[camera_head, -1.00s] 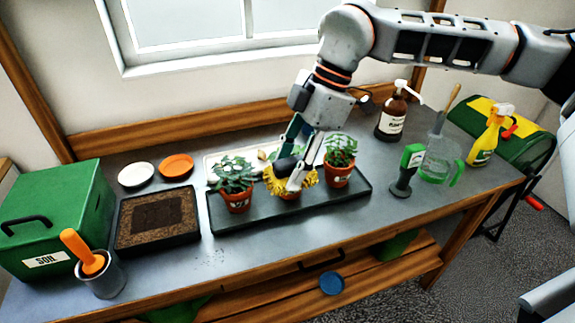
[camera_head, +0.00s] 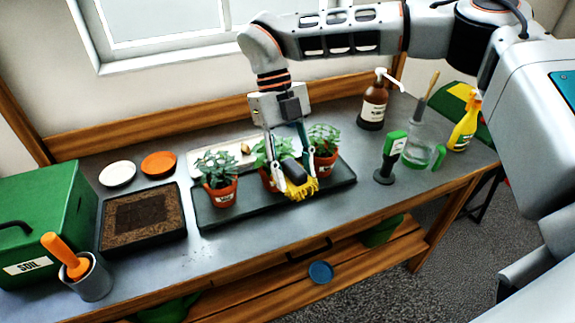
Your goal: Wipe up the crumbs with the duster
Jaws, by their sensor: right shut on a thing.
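My right gripper (camera_head: 290,168) is shut on the dark handle of the duster, whose yellow bristles (camera_head: 302,190) hang down. The duster is in front of the middle potted plant, over the front part of the black plant tray (camera_head: 225,219). I cannot tell whether the bristles touch the tray. Small dark crumbs (camera_head: 198,250) lie on the grey bench top (camera_head: 240,250), in front of and left of the plant tray. My left gripper is not in view.
Potted plants stand on the tray, left (camera_head: 221,192) and right (camera_head: 326,164) of the duster. A soil tray (camera_head: 112,243), an orange-handled tool in a grey pot (camera_head: 92,282) and a green soil box (camera_head: 75,205) are left.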

